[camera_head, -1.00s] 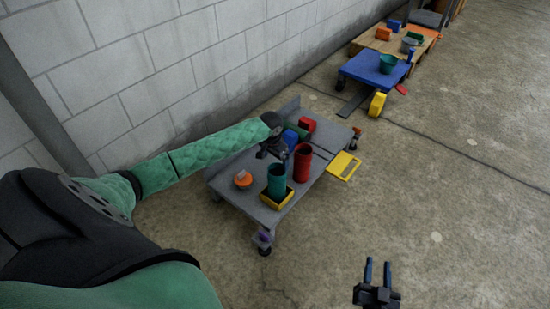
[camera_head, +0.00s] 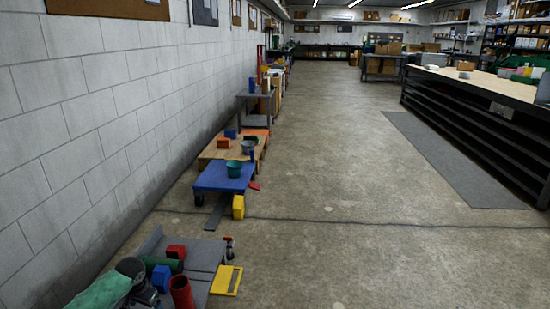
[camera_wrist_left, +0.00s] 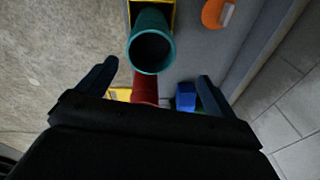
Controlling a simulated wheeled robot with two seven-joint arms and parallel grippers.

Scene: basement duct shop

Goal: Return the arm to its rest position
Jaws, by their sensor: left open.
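My left arm reaches in at the bottom left of the head view, its gripper end (camera_head: 138,284) low over the grey cart (camera_head: 205,250). In the left wrist view my left gripper (camera_wrist_left: 150,80) is open, its two dark fingers apart and nothing held between them. A teal cylinder (camera_wrist_left: 151,45) with an open top stands just ahead of the fingers. A red cylinder (camera_wrist_left: 145,88) shows behind it, and in the head view it stands at the bottom (camera_head: 182,292). My right gripper is in neither current view.
On the cart are a red block (camera_head: 176,251), a blue block (camera_head: 161,278) and a green cylinder (camera_head: 160,264). A yellow tray-like piece (camera_head: 227,280) lies beside it. A blue platform (camera_head: 222,178) stands beyond. The wall is close on the left; the floor to the right is clear.

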